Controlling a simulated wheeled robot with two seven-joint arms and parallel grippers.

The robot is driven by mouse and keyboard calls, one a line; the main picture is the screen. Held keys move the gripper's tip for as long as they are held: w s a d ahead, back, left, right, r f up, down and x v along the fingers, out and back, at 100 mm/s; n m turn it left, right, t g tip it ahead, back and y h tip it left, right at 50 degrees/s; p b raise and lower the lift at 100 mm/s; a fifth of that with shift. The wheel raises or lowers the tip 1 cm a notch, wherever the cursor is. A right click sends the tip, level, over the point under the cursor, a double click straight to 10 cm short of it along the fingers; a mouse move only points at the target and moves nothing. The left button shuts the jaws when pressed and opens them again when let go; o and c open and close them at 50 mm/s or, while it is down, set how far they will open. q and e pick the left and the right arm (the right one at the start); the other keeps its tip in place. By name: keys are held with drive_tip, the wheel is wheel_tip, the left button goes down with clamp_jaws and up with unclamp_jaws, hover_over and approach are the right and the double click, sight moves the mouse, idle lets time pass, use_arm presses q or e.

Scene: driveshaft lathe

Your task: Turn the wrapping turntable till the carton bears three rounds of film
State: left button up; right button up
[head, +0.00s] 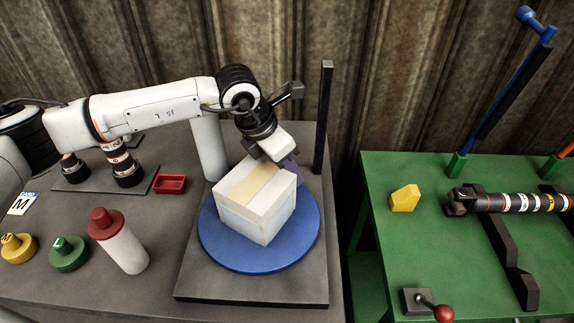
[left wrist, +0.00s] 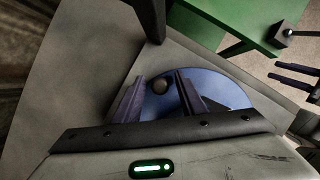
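A pale carton (head: 257,202) with a tan strip on top sits on the blue round turntable (head: 222,247). Its sides look whitish; I cannot tell how many rounds of film it bears. My left gripper (head: 290,172) reaches down behind the carton, which partly hides its fingers. In the left wrist view the two dark fingers of my left gripper (left wrist: 160,95) stand apart, with a round dark knob (left wrist: 158,87) on the turntable (left wrist: 215,84) between them. Gaps show beside the knob.
A white column (head: 208,148) and a dark post (head: 323,118) rise behind the turntable. A red-capped bottle (head: 122,248), a red tray (head: 169,184) and yellow and green knobs stand left. A green table (head: 385,215) with a shaft stands right.

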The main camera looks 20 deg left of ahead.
use_arm(q)
clamp_jaws()
idle(0.4)
